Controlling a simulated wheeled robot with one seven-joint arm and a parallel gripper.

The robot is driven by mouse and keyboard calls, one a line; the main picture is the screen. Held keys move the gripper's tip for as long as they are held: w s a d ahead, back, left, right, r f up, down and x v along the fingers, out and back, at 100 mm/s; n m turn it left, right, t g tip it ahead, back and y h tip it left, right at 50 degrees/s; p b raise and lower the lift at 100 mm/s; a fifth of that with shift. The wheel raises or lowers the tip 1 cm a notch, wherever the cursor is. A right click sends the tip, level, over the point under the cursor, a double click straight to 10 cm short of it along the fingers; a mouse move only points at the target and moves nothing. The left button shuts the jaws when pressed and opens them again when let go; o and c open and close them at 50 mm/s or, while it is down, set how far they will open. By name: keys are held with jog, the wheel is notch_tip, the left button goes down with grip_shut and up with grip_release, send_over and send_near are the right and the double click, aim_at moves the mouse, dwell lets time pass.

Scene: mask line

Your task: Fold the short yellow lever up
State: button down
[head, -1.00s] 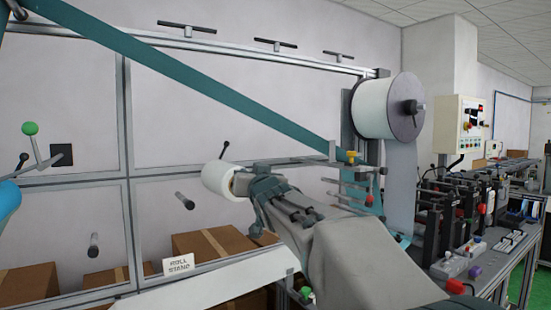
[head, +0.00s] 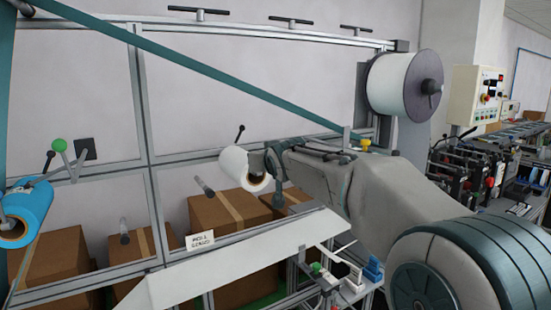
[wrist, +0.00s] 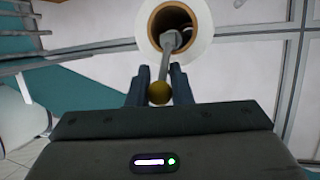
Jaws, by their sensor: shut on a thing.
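The short lever shows in the wrist view as a grey rod (wrist: 171,44) with a yellow ball knob (wrist: 159,93). It stands at the open core of a white roll (wrist: 190,15). My gripper (wrist: 159,88) is shut on the lever, one blue-grey finger on each side of the knob. In the head view, my gripper (head: 272,160) is at the near end of the white roll (head: 235,167). The yellow knob is hidden there by my gripper.
A black-knobbed lever (head: 240,130) stands above the white roll. A blue roll (head: 27,208) and green-knobbed lever (head: 59,145) are at left. A sloping white sheet (head: 255,255) runs below my arm. Cardboard boxes (head: 222,212) stand behind the frame. A large roll (head: 395,85) hangs at right.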

jog(key=shift+w+r+g, duration=0.1)
jog(key=shift+w+g, duration=0.05)
jog(key=shift+g, duration=0.25)
jog(key=c, duration=1.3)
grip_release()
jog(key=shift+a, duration=0.1)
jog(key=b+v, duration=0.4)
jog(key=v, duration=0.9)
jog(key=shift+s+r, duration=0.15)
jog(key=shift+s, duration=0.25)
